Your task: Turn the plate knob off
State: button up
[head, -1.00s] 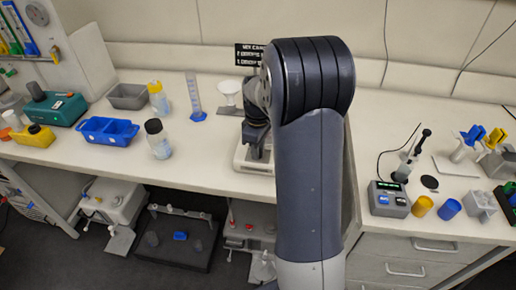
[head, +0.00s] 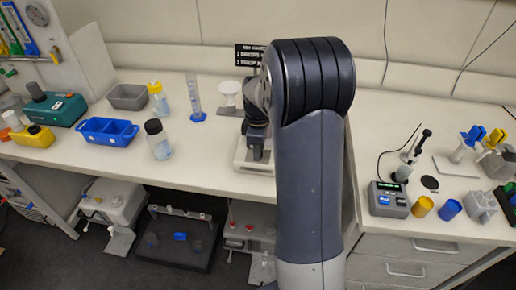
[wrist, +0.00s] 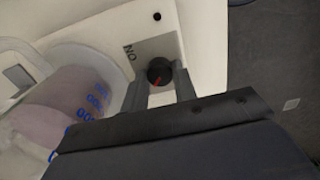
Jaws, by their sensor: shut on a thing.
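In the head view my arm hides the knob and most of the pale device (head: 243,155) under my gripper.
In the wrist view a vessel with pinkish contents and blue markings (wrist: 88,105) stands close to the left of my gripper. In the head view a capped bottle (head: 158,140) and a blue tray (head: 108,139) stand to the left on the bench.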

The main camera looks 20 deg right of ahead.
jog(key=o, duration=1)
jog(key=shift+r, duration=0.1)
notch_tip(320, 180, up, 11)
jog(key=shift+f+b, duration=0.15)
jog(key=shift+b, duration=0.25)
notch_tip(320, 180, down, 11)
jog(key=shift+p, duration=0.4)
